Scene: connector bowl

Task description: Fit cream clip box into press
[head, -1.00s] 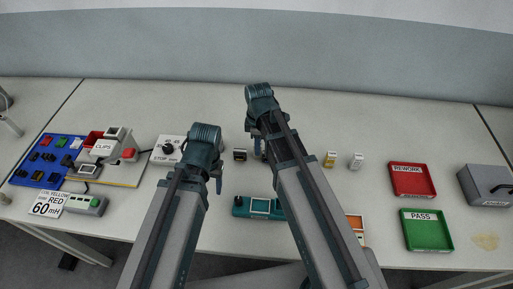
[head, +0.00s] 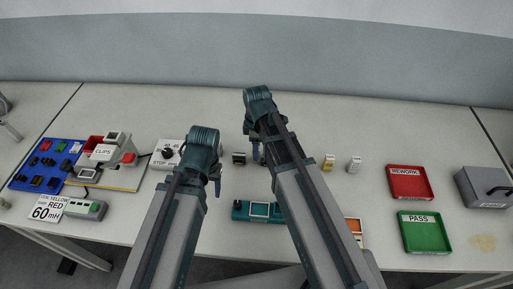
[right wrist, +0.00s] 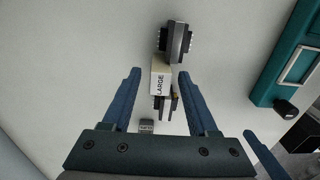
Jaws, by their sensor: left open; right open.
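In the right wrist view a small cream box (right wrist: 158,80) marked LARGE lies on the table, between the lines of my right gripper's (right wrist: 159,74) two open fingers; I cannot tell how far below them. In the head view the arm hides this box. A dark grey connector (right wrist: 177,42) lies just beyond it, and dark prongs show at its near end. My right gripper (head: 257,155) is open near the table's middle. My left gripper (head: 216,178) is open and empty to its left. A white unit marked CLIPS (head: 103,153) with a red button stands on the left board; it may be the press.
A small dark block (head: 239,157) sits between the grippers. Yellow (head: 329,162) and white (head: 355,165) boxes stand right. Red REWORK (head: 409,194) and green PASS (head: 424,247) trays lie further right. The back table is clear.

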